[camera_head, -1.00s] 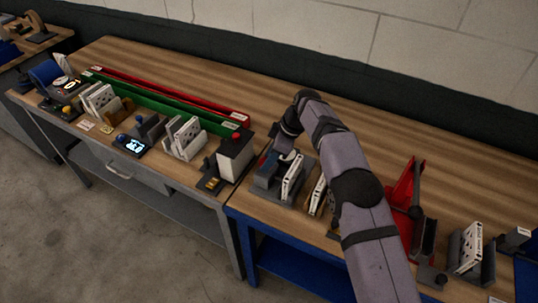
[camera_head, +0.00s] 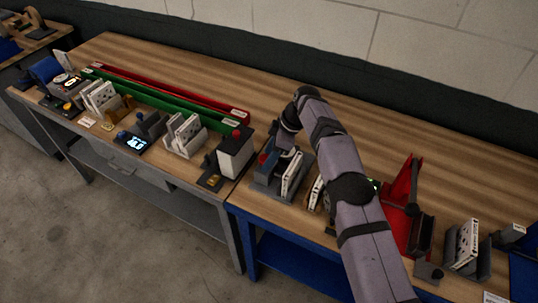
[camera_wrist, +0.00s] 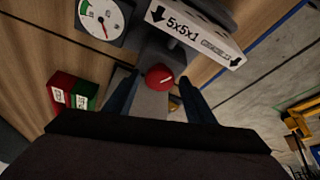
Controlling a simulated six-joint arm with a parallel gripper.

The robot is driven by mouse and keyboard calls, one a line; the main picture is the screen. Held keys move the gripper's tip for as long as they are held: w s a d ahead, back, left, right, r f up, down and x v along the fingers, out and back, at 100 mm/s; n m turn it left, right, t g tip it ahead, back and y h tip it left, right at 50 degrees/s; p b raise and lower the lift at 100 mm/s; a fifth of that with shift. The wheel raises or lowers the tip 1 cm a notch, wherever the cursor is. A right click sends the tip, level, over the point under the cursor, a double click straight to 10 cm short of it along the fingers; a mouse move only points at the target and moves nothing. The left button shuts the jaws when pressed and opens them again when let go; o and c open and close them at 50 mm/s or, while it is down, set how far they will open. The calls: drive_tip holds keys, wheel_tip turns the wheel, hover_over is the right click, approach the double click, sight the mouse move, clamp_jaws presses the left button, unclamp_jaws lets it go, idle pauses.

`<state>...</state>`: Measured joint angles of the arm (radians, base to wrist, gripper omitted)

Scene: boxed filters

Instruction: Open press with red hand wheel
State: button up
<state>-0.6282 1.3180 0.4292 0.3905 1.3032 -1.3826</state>
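The red hand wheel (camera_wrist: 160,77), a small round red knob in the wrist view, sits on a grey press (camera_wrist: 150,48). A white boxed filter (camera_wrist: 197,30) marked 5x5x1 is at the press. My gripper (camera_wrist: 158,80) is open, with one dark blue finger on each side of the wheel and visible gaps between. In the head view, my arm reaches down to the grey press (camera_head: 262,185) at the left end of the blue-legged bench.
A dial gauge (camera_wrist: 103,20) is beside the press. Red (camera_wrist: 62,88) and green (camera_wrist: 84,96) rail ends lie left in the wrist view. A white box device with a red knob (camera_head: 236,133) and a red angled stand (camera_head: 402,195) flank my arm. The bench behind is clear.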

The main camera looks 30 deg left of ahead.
idle(0.3)
drive_tip(key=shift+w+d+r+b, duration=0.15)
drive_tip(key=shift+d+r+b, duration=0.05)
drive_tip(key=shift+r+b, duration=0.25)
drive_tip(key=s+v, duration=0.1)
drive_tip(key=v, duration=0.5)
drive_tip(key=shift+w+r+b, duration=0.2)
drive_tip(key=shift+w+b, duration=0.2)
